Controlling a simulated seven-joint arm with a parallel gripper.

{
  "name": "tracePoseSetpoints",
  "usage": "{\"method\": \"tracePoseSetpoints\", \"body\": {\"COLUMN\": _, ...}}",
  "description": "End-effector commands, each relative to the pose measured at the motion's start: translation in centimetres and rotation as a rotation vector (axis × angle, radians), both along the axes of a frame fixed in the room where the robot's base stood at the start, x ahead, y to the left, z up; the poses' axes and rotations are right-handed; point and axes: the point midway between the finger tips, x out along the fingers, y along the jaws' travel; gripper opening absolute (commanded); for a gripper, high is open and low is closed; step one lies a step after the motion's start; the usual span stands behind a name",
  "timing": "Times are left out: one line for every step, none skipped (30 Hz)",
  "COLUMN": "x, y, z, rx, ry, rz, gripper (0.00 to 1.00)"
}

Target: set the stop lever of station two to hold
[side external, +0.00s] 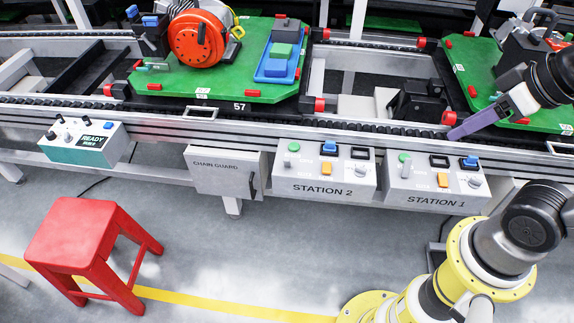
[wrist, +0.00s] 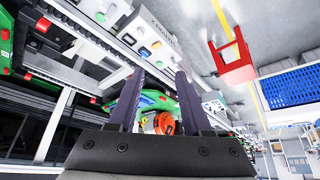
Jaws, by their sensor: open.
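The station 2 box (side external: 322,177) hangs on the conveyor's front rail in the side external view. It carries a green knob, an orange button, a pale dial and two black frames. A blue piece (side external: 329,147) sits at the left frame; the right frame (side external: 360,153) looks empty. I cannot tell for sure which part is the stop lever. My gripper (side external: 457,132) is at the right, above the conveyor edge behind the station 1 box, apart from station 2. In the wrist view my gripper (wrist: 160,72) has its two dark fingers apart with nothing between them.
The station 1 box (side external: 436,186) stands right of station 2, its blue piece at the right frame. A chain guard (side external: 225,175) and a READY box (side external: 84,143) are further left. Pallet 57 (side external: 225,93) carries an orange reel. A red stool (side external: 85,235) stands on the floor.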

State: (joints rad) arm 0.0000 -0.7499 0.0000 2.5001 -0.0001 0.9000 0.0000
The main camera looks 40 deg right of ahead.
Motion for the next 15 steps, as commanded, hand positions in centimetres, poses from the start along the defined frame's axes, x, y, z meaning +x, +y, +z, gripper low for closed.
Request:
{"method": "tracePoseSetpoints", "body": {"x": 0.0, "y": 0.0, "z": 0.0, "rx": -0.001, "ry": 0.000, "rz": 0.002, "gripper": 0.39}}
{"method": "tracePoseSetpoints", "body": {"x": 0.0, "y": 0.0, "z": 0.0, "rx": -0.003, "ry": 0.000, "rz": 0.005, "gripper": 0.34}}
{"method": "tracePoseSetpoints", "body": {"x": 0.0, "y": 0.0, "z": 0.0, "rx": -0.008, "ry": 0.000, "rz": 0.015, "gripper": 0.27}}
{"method": "tracePoseSetpoints", "body": {"x": 0.0, "y": 0.0, "z": 0.0, "rx": -0.014, "ry": -0.001, "rz": 0.026, "gripper": 0.21}}
{"method": "tracePoseSetpoints", "body": {"x": 0.0, "y": 0.0, "z": 0.0, "rx": -0.023, "ry": -0.002, "rz": 0.043, "gripper": 0.16}}
{"method": "tracePoseSetpoints", "body": {"x": 0.1, "y": 0.0, "z": 0.0, "rx": -0.039, "ry": -0.004, "rz": 0.072, "gripper": 0.09}}
{"method": "tracePoseSetpoints", "body": {"x": 0.1, "y": 0.0, "z": 0.1, "rx": -0.054, "ry": -0.006, "rz": 0.099, "gripper": 0.03}}
{"method": "tracePoseSetpoints", "body": {"x": 0.2, "y": 0.0, "z": 0.2, "rx": -0.073, "ry": -0.010, "rz": 0.132, "gripper": 0.00}}
{"method": "tracePoseSetpoints", "body": {"x": 0.5, "y": -0.1, "z": 0.5, "rx": -0.104, "ry": -0.023, "rz": 0.181, "gripper": 0.00}}
{"method": "tracePoseSetpoints", "body": {"x": 0.8, "y": -0.1, "z": 0.9, "rx": -0.131, "ry": -0.037, "rz": 0.223, "gripper": 0.00}}
{"method": "tracePoseSetpoints", "body": {"x": 1.1, "y": -0.1, "z": 1.5, "rx": -0.160, "ry": -0.053, "rz": 0.266, "gripper": 0.00}}
{"method": "tracePoseSetpoints", "body": {"x": 1.7, "y": -0.2, "z": 2.2, "rx": -0.202, "ry": -0.072, "rz": 0.327, "gripper": 0.00}}
{"method": "tracePoseSetpoints", "body": {"x": 2.2, "y": -0.3, "z": 2.7, "rx": -0.235, "ry": -0.082, "rz": 0.375, "gripper": 0.00}}
{"method": "tracePoseSetpoints", "body": {"x": 2.8, "y": -0.3, "z": 3.2, "rx": -0.268, "ry": -0.088, "rz": 0.422, "gripper": 0.00}}
{"method": "tracePoseSetpoints", "body": {"x": 3.7, "y": -0.3, "z": 3.8, "rx": -0.312, "ry": -0.093, "rz": 0.489, "gripper": 0.00}}
